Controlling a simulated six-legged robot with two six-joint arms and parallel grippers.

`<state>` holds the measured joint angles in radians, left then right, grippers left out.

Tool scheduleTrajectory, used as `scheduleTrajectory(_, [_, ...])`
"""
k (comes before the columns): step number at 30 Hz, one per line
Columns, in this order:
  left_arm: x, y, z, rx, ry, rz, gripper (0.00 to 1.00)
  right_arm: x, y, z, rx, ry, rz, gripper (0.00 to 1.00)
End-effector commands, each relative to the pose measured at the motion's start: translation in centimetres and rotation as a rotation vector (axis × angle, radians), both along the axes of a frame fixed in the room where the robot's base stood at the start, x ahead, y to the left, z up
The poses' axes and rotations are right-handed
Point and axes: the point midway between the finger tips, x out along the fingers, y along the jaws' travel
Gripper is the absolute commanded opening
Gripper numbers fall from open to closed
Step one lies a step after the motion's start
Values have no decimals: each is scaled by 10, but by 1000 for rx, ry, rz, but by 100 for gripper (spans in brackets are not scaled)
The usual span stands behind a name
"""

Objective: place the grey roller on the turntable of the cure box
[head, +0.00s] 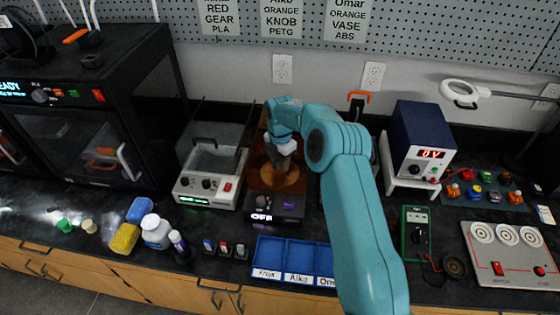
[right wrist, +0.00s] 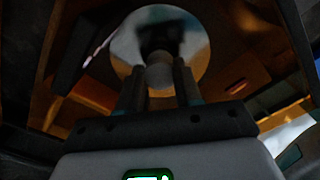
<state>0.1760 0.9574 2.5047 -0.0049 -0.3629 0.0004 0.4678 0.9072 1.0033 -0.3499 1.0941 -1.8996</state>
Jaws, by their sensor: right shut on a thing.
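The cure box (head: 276,207) stands open at the back of the bench, with an amber interior and a display reading OFF. Its round turntable (head: 290,183) shows below my right gripper (head: 283,162), which reaches into the box. In the right wrist view, my right gripper (right wrist: 158,82) is shut on the grey roller (right wrist: 160,76), between the two dark fingertips. The shiny turntable disc (right wrist: 194,50) lies just beyond it. I cannot tell whether the roller touches the disc. In the head view the roller is mostly hidden by the hand. My left gripper is out of view.
A wash unit (head: 205,190) stands close to the left of the cure box. A blue labelled tray (head: 270,256) lies in front. A power supply (head: 420,140) stands to the right. A white bottle (head: 156,232) and sponges sit front left.

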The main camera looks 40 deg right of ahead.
Motion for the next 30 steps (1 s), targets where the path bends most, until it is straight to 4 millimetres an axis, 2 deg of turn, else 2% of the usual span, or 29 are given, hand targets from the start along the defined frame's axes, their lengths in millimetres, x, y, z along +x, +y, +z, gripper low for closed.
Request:
scheduleTrajectory(11, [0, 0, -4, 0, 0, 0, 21, 0, 0, -6, 0, 0, 0, 6])
scheduleTrajectory(12, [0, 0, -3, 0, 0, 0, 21, 0, 0, -5, 0, 0, 0, 40])
scheduleTrajectory(14, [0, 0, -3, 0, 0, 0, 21, 0, 0, -4, 0, 0, 0, 59])
scheduleTrajectory(23, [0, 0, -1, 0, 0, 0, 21, 0, 0, -2, 0, 0, 0, 59])
scheduleTrajectory(26, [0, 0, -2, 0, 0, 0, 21, 1, 0, 4, -1, -2, -1, 59])
scheduleTrajectory(30, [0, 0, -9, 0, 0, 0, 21, 1, -1, 31, -3, -6, -1, 59])
